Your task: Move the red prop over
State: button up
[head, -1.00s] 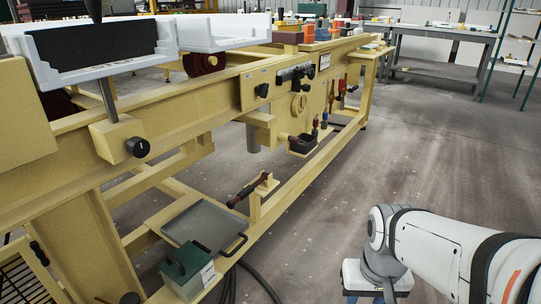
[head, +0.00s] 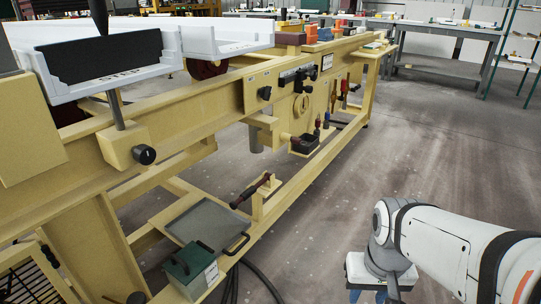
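Several red parts show on the long yellow machine frame, and I cannot tell for certain which is the red prop. A dark red bar with a black end (head: 250,191) leans at a tilt on a small yellow post above the lower rail. A bright red upright piece (head: 344,90) stands by the far panel. A dark red round part (head: 207,69) sits under the white trough. My arm comes in at lower right, well apart from all of these. Its end (head: 377,284) points down and is cut by the bottom edge; its fingers are not clear.
A grey tray (head: 215,228) and a green box (head: 192,270) sit low on the frame. A white trough (head: 110,82) with a black block runs along the top. Dark cables lie on the floor beside the frame. The concrete floor (head: 430,150) at right is open, with a grey workbench (head: 440,75) behind.

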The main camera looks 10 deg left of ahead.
aim_at(249, 192)
jog(key=z, duration=1.65)
jog(key=k, duration=0.95)
jog(key=u, duration=1.85)
jog(key=i, duration=1)
